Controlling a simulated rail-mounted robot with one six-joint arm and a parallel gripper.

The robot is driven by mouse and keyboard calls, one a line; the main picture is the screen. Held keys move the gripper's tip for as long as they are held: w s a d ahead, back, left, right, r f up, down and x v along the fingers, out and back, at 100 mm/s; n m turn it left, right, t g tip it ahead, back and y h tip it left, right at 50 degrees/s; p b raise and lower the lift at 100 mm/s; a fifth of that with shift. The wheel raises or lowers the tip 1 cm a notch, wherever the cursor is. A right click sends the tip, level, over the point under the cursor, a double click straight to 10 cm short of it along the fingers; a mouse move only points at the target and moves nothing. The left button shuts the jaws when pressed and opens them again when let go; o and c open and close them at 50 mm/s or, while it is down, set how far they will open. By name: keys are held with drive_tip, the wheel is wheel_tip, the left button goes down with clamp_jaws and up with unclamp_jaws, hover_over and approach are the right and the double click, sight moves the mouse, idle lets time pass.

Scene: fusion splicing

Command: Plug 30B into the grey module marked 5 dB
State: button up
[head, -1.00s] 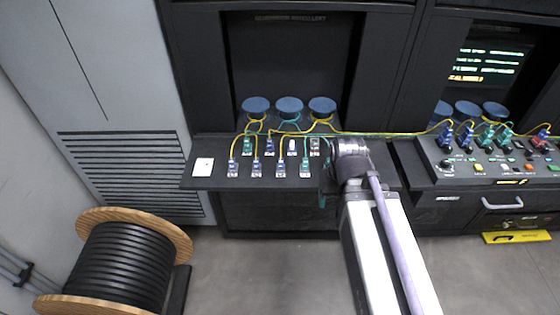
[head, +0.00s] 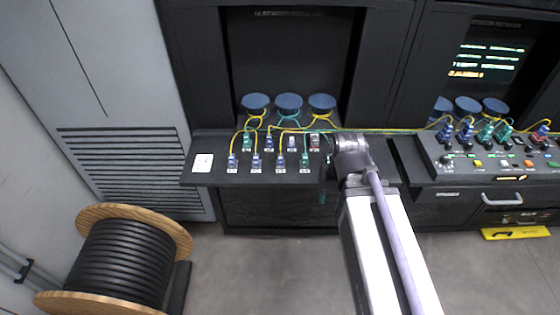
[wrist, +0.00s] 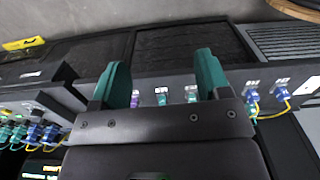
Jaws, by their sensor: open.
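My gripper (wrist: 161,62) is open, its two teal fingers spread wide with nothing seen held between them. In the head view my arm's end covers the right part of the black connector shelf (head: 205,179). Blue and green plugs, including a blue plug (head: 232,160) and a green plug (head: 305,160), stand in rows there with thin cables. A grey module (head: 314,141) sits in the back row, close left of my wrist. The labels are too small to read, so I cannot tell which plug is 30B or confirm the 5 dB mark. The wrist view shows small sockets beyond and between my fingers.
Blue-capped round spools (head: 289,104) stand behind the shelf, with yellow and green cables running right. A control panel (head: 482,168) with plugs and buttons is at right. A cable drum (head: 122,264) stands on the floor at left. A white card (head: 202,163) lies on the shelf.

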drive_tip(key=shift+a, duration=0.1)
drive_tip(key=shift+c, duration=0.8)
drive_tip(key=shift+n, duration=0.5)
drive_tip(key=w+a, duration=0.3)
drive_tip(key=w, duration=0.2)
drive_tip(key=w+a+f+b, duration=0.1)
drive_tip(key=w+a, duration=0.2)
drive_tip(key=w, duration=0.3)
drive_tip(key=w+a, duration=0.3)
drive_tip(key=w, duration=0.2)
drive_tip(key=shift+w+a+f+b, duration=0.3)
drive_tip(key=shift+w+f+b, duration=0.05)
drive_tip(key=shift+w, duration=0.05)
drive_tip(key=shift+c, duration=0.6)
drive_tip(key=m, duration=0.1)
hover_over(280, 156)
drive_tip(key=shift+w, duration=0.15)
drive_tip(key=shift+m, duration=0.3)
drive_tip(key=shift+f, duration=0.2)
wheel_tip(280, 156, down, 9)
drive_tip(key=b, duration=0.9)
drive_tip(key=shift+r, duration=0.1)
drive_tip(key=shift+c, duration=0.2)
